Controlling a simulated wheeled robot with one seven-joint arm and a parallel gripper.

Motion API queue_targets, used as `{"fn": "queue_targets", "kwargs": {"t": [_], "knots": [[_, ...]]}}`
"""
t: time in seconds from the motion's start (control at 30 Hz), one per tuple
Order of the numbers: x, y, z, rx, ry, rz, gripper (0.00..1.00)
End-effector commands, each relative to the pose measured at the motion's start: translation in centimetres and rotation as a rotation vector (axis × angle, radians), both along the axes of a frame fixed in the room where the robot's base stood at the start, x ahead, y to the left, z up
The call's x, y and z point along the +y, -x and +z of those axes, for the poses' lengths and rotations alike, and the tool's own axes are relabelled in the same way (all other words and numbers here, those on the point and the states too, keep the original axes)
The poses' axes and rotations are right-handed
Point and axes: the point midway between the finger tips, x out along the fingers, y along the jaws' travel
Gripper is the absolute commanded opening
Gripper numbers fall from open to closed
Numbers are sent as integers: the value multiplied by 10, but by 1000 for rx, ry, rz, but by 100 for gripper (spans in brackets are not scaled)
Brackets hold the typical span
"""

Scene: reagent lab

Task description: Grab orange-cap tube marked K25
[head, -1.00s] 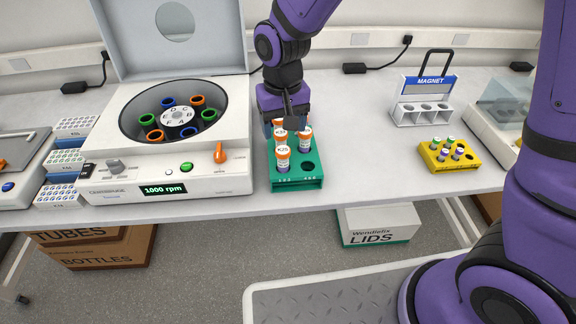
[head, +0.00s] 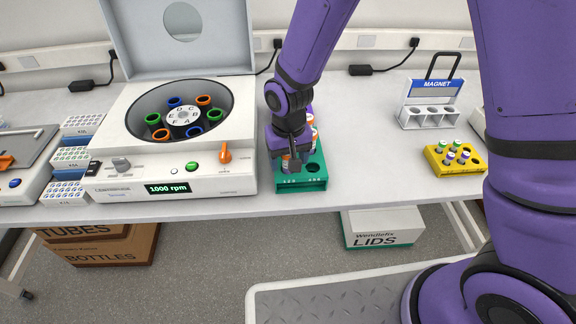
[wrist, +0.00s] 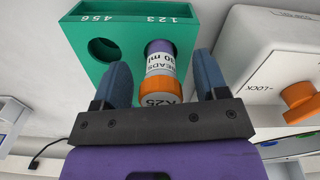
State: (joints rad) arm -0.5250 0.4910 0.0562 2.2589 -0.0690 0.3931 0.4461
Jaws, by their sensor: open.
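The orange-cap tube marked K25 (wrist: 158,75) stands in the front row of the green rack (wrist: 210,13), on the side marked 123, in the wrist view. In the head view the tube (head: 287,164) is mostly covered by my gripper. My gripper (wrist: 160,80) is open, with one blue finger on each side of the tube's orange cap and label. Small gaps seem to show between fingers and tube; contact cannot be told. The green rack (head: 317,184) also shows in the head view, with other tubes partly hidden behind my gripper.
The open centrifuge (head: 220,184) stands close on the rack's left. An empty hole (wrist: 103,50) lies beside the tube. A yellow rack (head: 452,171) with small vials and a magnet stand (head: 428,117) are to the right. The bench between them is clear.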

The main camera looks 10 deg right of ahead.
Motion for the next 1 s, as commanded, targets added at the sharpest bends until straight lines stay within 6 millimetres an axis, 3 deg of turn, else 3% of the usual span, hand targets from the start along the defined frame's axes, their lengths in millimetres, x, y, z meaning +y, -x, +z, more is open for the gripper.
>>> {"fn": "queue_targets", "kwargs": {"t": [0.17, 0.4, 0.77, 1.0], "knots": [[0, 0, 0, 0, 0, 0, 67], [0, 0, 0, 0, 0, 0, 14], [0, 0, 2, -1, 0, 0, 14], [0, 0, 29, -4, -2, 1, 14]]}}
